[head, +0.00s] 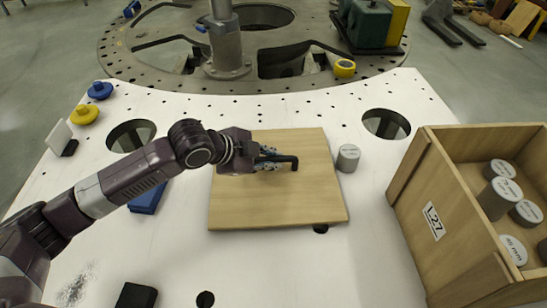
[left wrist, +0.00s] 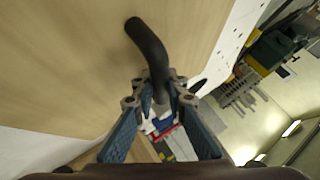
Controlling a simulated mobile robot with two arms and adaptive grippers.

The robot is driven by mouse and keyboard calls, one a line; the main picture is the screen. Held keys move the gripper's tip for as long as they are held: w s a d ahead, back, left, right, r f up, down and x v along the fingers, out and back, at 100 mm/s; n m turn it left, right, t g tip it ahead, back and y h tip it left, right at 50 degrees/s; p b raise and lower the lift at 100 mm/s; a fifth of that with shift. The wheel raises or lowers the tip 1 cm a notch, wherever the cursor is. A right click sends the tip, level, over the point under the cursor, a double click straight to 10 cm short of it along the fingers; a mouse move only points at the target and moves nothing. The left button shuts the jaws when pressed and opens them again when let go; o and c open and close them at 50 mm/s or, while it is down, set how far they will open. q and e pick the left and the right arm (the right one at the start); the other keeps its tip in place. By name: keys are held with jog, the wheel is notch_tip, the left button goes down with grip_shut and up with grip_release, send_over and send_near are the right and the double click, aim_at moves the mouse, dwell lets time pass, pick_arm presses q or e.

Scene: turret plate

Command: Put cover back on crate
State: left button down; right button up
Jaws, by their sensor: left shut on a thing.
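The cover is a flat square wooden board (head: 285,200) with a black bar handle (head: 291,160) in the middle of its face. It is over the middle of the white plate; I cannot tell whether it rests there or is slightly raised. My left gripper (head: 272,160) reaches in from the left and is shut on the handle. The left wrist view shows the fingers (left wrist: 160,95) around one end of the bent handle (left wrist: 148,45), close to the board (left wrist: 60,60). The wooden crate (head: 420,215), marked L27, stands open at the right with several grey cylinders inside. My right gripper is out of view.
A grey cylinder (head: 348,157) stands just right of the board. A blue block (head: 148,199) lies left of it, below my arm. Blue (head: 100,90) and yellow (head: 84,114) knobbed pieces are at the far left. The white plate (head: 350,255) has large round holes and bare room in front.

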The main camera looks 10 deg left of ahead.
pick_arm(q)
jog(key=shift+d, duration=0.1)
jog(key=c, duration=2.2)
grip_release()
jog(key=shift+f, duration=0.15)
jog(key=shift+c, duration=0.2)
jog(key=o, duration=0.3)
